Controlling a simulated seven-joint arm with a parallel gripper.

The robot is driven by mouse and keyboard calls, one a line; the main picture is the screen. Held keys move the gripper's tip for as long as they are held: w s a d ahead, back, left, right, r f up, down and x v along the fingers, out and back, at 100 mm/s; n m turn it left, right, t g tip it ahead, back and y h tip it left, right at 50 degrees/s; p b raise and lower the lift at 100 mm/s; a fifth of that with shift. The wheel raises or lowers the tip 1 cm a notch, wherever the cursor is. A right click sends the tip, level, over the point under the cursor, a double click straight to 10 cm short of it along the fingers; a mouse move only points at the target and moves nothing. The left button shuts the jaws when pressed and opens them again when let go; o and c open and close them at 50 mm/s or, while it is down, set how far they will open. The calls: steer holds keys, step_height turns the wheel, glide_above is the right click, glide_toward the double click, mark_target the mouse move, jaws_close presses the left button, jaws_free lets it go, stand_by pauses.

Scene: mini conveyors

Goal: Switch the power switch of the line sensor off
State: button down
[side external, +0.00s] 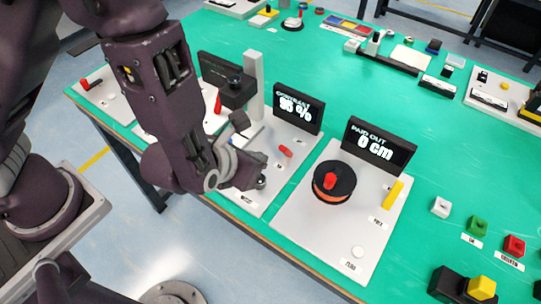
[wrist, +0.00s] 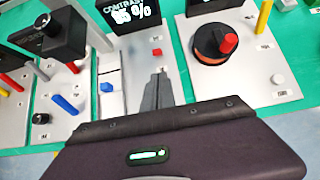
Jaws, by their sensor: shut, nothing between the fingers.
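The line sensor panel (side external: 270,165) is a light plate with a black display (side external: 298,108) reading a contrast percentage. A small red control (side external: 285,151) sits on its right side; it also shows in the wrist view (wrist: 157,52), just beyond my fingertips. A blue-and-white control (wrist: 106,87) is left of my fingers in the wrist view. The labels are too small to read, so I cannot tell which control is the power switch. My gripper (side external: 262,182) is shut and empty over the near part of this panel; its fingers (wrist: 160,78) hide part of the plate.
To the right stands a panel (side external: 310,225) with an orange-and-black spool (side external: 334,182), a yellow lever (side external: 393,194) and a display (side external: 378,147) reading 0 cm. A post (side external: 255,85) and black sensor head (side external: 235,91) rise at the left.

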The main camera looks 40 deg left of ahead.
mark_target(286, 151)
steer(key=x, duration=0.9)
steer(key=shift+w+f, duration=0.15)
steer(key=shift+w, duration=0.05)
steer(key=shift+w, duration=0.1)
steer(key=shift+w+r, duration=1)
steer(key=shift+w, duration=0.1)
steer(key=shift+w+r, duration=0.2)
steer(key=shift+w, duration=0.3)
steer(key=shift+w+r, duration=0.2)
steer(key=shift+w, duration=0.3)
steer(key=shift+w+r, duration=0.1)
steer(key=shift+w, duration=0.55)
steer(key=shift+r, duration=0.8)
